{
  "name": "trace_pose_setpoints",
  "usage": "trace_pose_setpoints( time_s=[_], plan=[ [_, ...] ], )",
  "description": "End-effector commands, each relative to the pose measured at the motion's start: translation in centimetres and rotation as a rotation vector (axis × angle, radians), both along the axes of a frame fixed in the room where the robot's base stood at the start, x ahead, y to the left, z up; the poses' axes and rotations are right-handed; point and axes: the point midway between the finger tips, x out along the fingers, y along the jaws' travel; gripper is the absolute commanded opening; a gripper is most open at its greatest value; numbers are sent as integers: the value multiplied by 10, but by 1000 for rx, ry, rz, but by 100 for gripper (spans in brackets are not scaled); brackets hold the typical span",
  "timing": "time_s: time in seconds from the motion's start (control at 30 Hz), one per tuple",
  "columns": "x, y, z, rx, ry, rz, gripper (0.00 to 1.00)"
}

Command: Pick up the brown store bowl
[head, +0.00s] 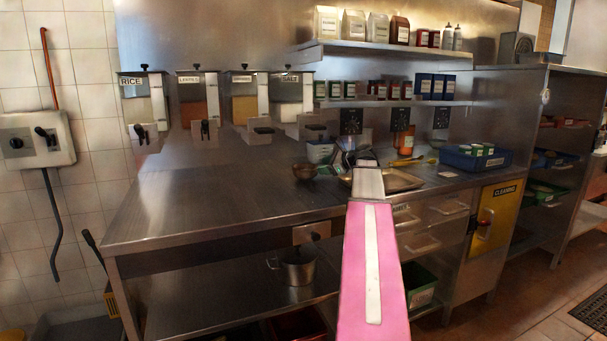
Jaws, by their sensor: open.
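A small brown bowl (304,171) stands on the steel counter, left of the end of my arm. It looks upright. My arm reaches out from the bottom of the view over the counter, and my gripper (350,153) is at its far end, small and partly hidden behind the arm. The gripper is open, to the right of the bowl and apart from it in the picture. The depth between them is hard to judge.
A metal tray (402,180) lies right of my arm, and a blue crate (475,160) stands farther right. A pot (294,267) sits on the lower shelf. The counter's left part is clear.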

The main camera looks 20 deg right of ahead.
Motion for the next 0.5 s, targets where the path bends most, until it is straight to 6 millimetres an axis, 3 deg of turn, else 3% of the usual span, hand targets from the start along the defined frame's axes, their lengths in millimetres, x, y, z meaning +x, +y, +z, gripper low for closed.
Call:
trace_pose_setpoints(
  time_s=[0.5],
  plan=[
    [41, 31, -19, 0, 0, 0, 48]
  ],
)
